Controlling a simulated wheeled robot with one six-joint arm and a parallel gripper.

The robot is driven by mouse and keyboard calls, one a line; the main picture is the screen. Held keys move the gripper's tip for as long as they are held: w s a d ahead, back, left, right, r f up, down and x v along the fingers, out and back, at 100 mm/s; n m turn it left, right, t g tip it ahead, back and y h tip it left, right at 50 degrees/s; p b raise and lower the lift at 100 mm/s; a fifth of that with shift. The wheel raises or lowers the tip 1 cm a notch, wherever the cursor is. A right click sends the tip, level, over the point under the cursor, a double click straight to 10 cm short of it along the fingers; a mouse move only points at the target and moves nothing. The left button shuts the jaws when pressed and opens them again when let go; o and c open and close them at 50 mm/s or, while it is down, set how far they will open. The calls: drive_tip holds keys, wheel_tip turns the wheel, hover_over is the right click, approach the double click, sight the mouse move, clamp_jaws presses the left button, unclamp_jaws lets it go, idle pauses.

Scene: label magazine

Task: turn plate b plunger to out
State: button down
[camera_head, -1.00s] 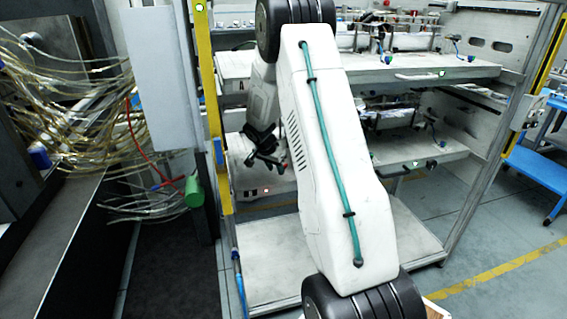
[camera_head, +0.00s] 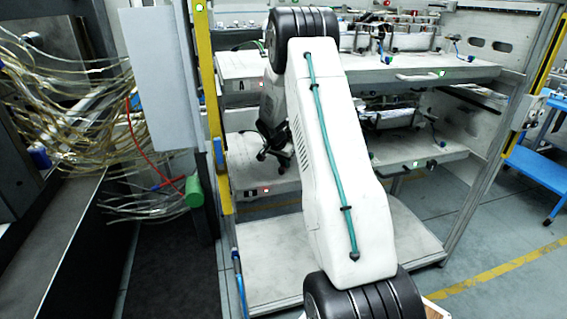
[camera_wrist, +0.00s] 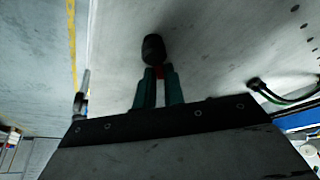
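Plate B (camera_head: 222,180) is the lower pale shelf unit on the left of the rack, below the plate marked A. Its small front label is hard to read, and a red light shows beside it. In the wrist view a black plunger knob (camera_wrist: 153,48) stands out from a pale surface, with a bit of red at its near end. My gripper (camera_wrist: 159,72) has its two teal fingertips close together at that red part, just short of the knob. I cannot tell whether they touch it. In the head view my gripper (camera_head: 270,157) is small and dark in front of plate B.
My arm hides the middle of the rack. Plate A (camera_head: 235,68) is just above. A yellow post (camera_head: 207,95) and a green cylinder (camera_head: 194,191) are close on the left. A black fitting with a cable (camera_wrist: 256,84) is right of the knob.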

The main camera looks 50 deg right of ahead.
drive_tip(key=shift+w+n, duration=0.1)
drive_tip(key=shift+n, duration=0.2)
drive_tip(key=n, duration=0.1)
drive_tip(key=n+t, duration=0.1)
drive_tip(key=n, duration=0.1)
drive_tip(key=n+t, duration=0.1)
drive_tip(key=shift+w+a+y, duration=0.15)
drive_tip(key=shift+w+y, duration=0.15)
drive_tip(key=n, duration=0.2)
drive_tip(key=n+t+y, duration=0.1)
drive_tip(key=n, duration=0.1)
drive_tip(key=n+y, duration=0.1)
drive_tip(key=n, duration=0.1)
drive_tip(key=shift+w+a, duration=0.35)
drive_tip(key=shift+a, duration=0.05)
drive_tip(key=n, duration=0.2)
drive_tip(key=n+y, duration=0.1)
drive_tip(key=n, duration=0.1)
drive_tip(key=n+y, duration=0.1)
drive_tip(key=n, duration=0.1)
drive_tip(key=shift+a+t, duration=0.4)
drive_tip(key=shift+a+n+g+y, duration=0.2)
drive_tip(key=shift+n+y, duration=0.3)
drive_tip(key=shift+n, duration=0.75)
drive_tip(key=shift+a+n+g+y, duration=0.15)
drive_tip(key=shift+n+y, duration=0.35)
drive_tip(key=shift+n, duration=0.75)
drive_tip(key=shift+s, duration=0.1)
drive_tip(key=c, duration=1.5)
unclamp_jaws()
